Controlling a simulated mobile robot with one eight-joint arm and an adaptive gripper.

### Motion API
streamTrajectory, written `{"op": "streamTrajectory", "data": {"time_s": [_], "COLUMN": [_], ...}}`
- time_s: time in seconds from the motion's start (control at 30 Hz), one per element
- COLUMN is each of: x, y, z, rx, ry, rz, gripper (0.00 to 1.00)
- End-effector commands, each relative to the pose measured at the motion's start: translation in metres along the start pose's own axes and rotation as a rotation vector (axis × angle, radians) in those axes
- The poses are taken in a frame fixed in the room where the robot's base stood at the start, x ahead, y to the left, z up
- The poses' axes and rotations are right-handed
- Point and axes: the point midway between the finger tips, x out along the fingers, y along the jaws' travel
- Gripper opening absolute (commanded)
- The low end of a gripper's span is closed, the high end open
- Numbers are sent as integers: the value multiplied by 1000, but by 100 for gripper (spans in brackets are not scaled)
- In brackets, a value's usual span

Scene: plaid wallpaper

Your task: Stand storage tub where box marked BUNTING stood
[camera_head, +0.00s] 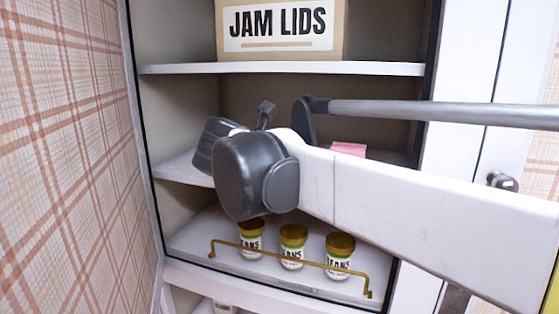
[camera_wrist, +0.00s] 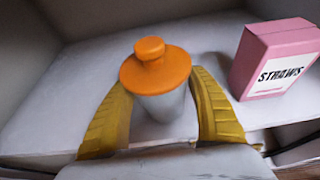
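The storage tub (camera_wrist: 160,103), a pale canister with a round orange lid and knob, stands upright on the middle shelf (camera_wrist: 75,92) in the wrist view. My gripper (camera_wrist: 160,80) has its yellow fingers spread on either side of the tub. Strips of shelf show between the fingers and the tub's body, so it looks open around the tub. In the head view my arm hides the tub and the fingers. No box marked BUNTING shows in either view.
A pink STRAWS box (camera_wrist: 278,58) stands right of the tub, close to my right finger; it also shows in the head view (camera_head: 348,149). A JAM LIDS box (camera_head: 281,27) is on the upper shelf. Three BEANS jars (camera_head: 292,247) stand below behind a brass rail (camera_head: 290,259).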

Motion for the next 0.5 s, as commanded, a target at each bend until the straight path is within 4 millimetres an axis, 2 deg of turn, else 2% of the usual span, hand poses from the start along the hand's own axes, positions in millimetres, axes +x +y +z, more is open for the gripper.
{"op": "streamTrajectory", "data": {"time_s": [0.37, 0.5], "x": [-1, -15], "y": [0, 1], "z": [3, 2], "rx": [0, -2], "ry": [0, 1], "rz": [0, 2], "gripper": [82, 82]}}
